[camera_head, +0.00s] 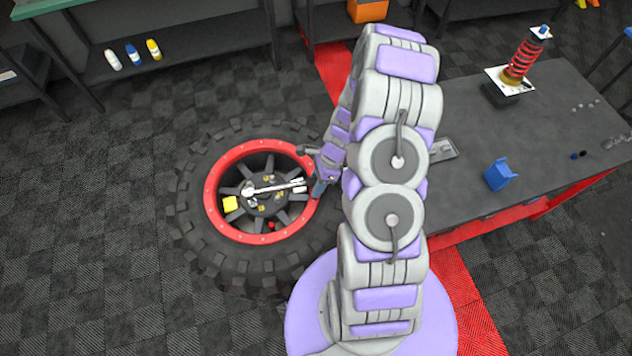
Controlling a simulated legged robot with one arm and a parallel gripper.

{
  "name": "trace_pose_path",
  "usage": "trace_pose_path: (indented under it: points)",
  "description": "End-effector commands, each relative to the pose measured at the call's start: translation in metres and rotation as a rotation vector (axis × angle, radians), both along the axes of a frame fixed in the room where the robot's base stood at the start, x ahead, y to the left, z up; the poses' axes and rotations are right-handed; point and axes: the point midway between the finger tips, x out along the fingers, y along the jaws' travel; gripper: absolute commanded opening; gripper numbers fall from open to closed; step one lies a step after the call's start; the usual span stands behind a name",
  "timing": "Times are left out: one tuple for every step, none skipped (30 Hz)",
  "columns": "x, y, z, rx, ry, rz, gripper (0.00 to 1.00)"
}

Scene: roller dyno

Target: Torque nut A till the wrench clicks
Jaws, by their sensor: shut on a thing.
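A large black tire with a red-rimmed wheel (213,212) lies at the centre left, its hub facing up. A silver wrench (276,188) lies across the hub, with its head near the hub's left part and its handle reaching right. My gripper (311,178) is at the right side of the red rim, shut on the wrench's handle end. Small yellow marks sit around the hub, too small to read, so I cannot tell which nut is A. I cannot tell exactly how the wrench head sits on a nut.
To the right, a dark table (560,130) with red edges holds a red spring shock (522,62) and a blue block (499,174). A shelf (190,48) with several bottles stands at the back left. Floor at left is clear.

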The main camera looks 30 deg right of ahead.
Motion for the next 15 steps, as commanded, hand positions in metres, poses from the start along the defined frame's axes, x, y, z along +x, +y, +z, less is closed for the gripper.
trace_pose_path:
  points:
    - [-0.0012, 0.0006, 0.0009, 0.002, 0.002, -0.004, 0.0]
    - [-0.0016, 0.0007, 0.001, 0.002, 0.001, -0.005, 0.0]
    - [-0.0021, 0.0009, 0.001, 0.002, 0.001, -0.007, 0.0]
    - [-0.0024, 0.001, 0.0009, 0.002, 0.002, -0.009, 0.0]
    - [-0.0027, 0.0011, 0.001, 0.002, 0.002, -0.011, 0.0]
    - [-0.0033, 0.0012, 0.001, 0.002, 0.002, -0.014, 0.0]
    - [-0.0035, 0.0014, 0.0009, 0.002, 0.001, -0.015, 0.0]
    - [-0.0038, 0.0015, 0.001, 0.002, 0.002, -0.016, 0.0]
    - [-0.004, 0.0014, 0.001, 0.001, 0.002, -0.018, 0.0]
    - [-0.0042, 0.0016, 0.0009, 0.001, 0.002, -0.018, 0.0]
    - [-0.0044, 0.0015, 0.0008, 0.001, 0.001, -0.019, 0.0]
    - [-0.0044, 0.0016, 0.0007, 0.001, 0.001, -0.019, 0.0]
    - [-0.0044, 0.0016, 0.0007, 0.001, 0.001, -0.019, 0.0]
    - [-0.0044, 0.0016, 0.0007, 0.001, 0.001, -0.019, 0.0]
    - [-0.0044, 0.0016, 0.0007, 0.001, 0.002, -0.019, 0.0]
